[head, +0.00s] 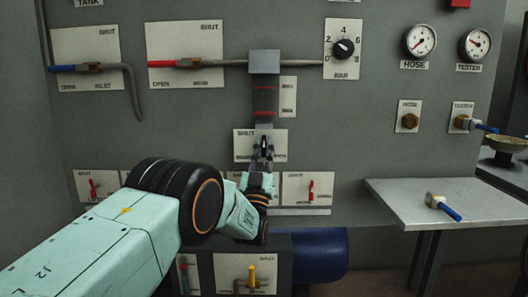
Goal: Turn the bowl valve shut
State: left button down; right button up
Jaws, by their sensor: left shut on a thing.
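The bowl valve sits at the middle of the grey panel, on a white plate (244,146) marked SHUT along its top. Above it hangs a dark bowl (264,100) with red lines, under a grey block. My left gripper (263,146) reaches up from below in front of the plate and is shut on the bowl valve's handle. The fingers hide most of the handle, so I cannot tell its angle. My right gripper is not in view.
Red-handled (178,64) and blue-handled (63,69) valves sit at the upper left. A pressure knob (344,48) and gauges are to the right. Small red levers flank my gripper. A side table (460,205) holds a blue-handled tool (443,207). A blue cylinder (320,255) lies below.

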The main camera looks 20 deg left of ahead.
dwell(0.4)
pick_arm(q)
jog(key=c, duration=1.3)
grip_release()
jog(key=v, duration=1.2)
